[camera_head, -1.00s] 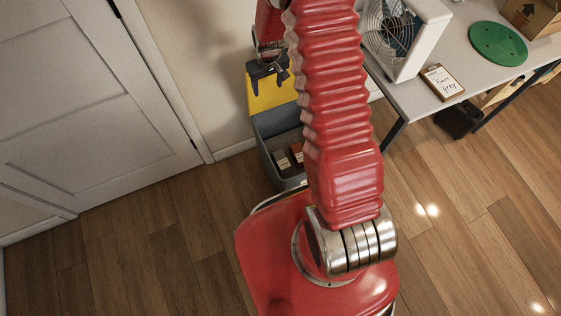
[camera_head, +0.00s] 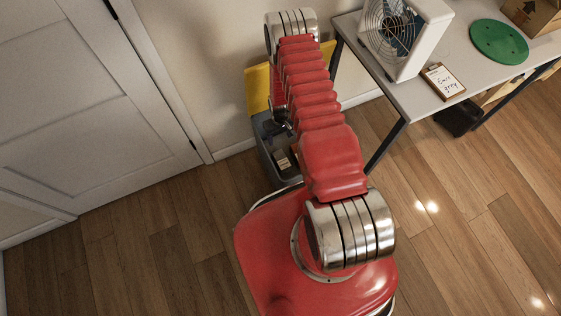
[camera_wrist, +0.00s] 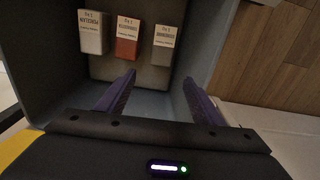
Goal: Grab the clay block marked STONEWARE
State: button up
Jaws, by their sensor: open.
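Three small labelled clay blocks stand in a row inside a grey bin (camera_wrist: 215,30) in the wrist view. The left block (camera_wrist: 91,44) is pale grey, the middle block (camera_wrist: 126,48) is orange-red and the right block (camera_wrist: 162,54) is grey. In the head view my arm hides most of the bin.
The bin's walls stand close around my fingers. Its yellow lid (camera_head: 258,92) is up against the wall. A table (camera_head: 400,92) to the right carries a fan (camera_head: 405,35), a clipboard (camera_head: 443,81) and a green disc (camera_head: 498,43). A white door (camera_head: 80,100) is at left.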

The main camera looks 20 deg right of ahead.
send_over(281, 158)
jog(key=f, duration=0.5)
jog(key=shift+s+d+f, duration=0.1)
jog(key=shift+s+d, duration=0.05)
jog(key=shift+s, duration=0.2)
jog(key=shift+f, duration=4.3)
jog(key=shift+w+f, duration=0.15)
jog(key=shift+f, duration=2.45)
jog(key=shift+c, duration=0.5)
grip_shut()
